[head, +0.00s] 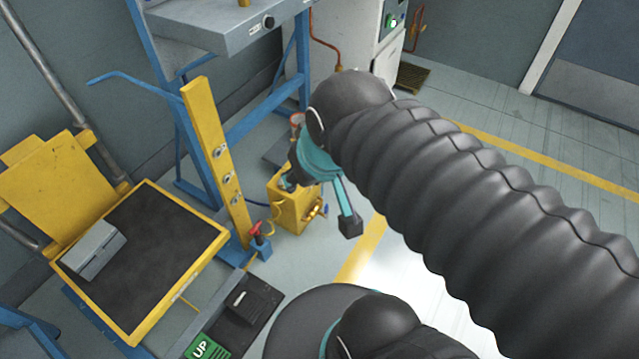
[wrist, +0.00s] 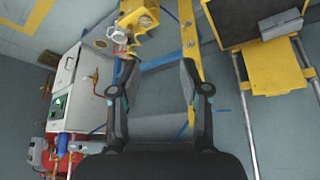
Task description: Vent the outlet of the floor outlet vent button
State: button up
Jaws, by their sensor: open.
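A yellow box (head: 292,208) stands on the floor at the foot of the blue frame, with a small brass fitting low on its front. I cannot make out which part is the outlet vent button. My gripper (head: 322,203) is in front of the box in the head view and hides part of it; one dark-tipped finger points down at its right. In the wrist view my gripper (wrist: 158,78) is open and empty, its two fingers apart. The yellow box (wrist: 150,18) shows beyond the fingertips at the top, with a round metallic part on its left.
A yellow post (head: 215,160) with several round fittings leans beside the box. A red-handled valve (head: 258,232) sits near its foot. A yellow-edged black platform (head: 130,265) carries a grey block (head: 95,250). A grey cabinet (head: 365,35) stands behind. Floor at right is clear.

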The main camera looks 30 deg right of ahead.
grip_shut()
dwell(1.1)
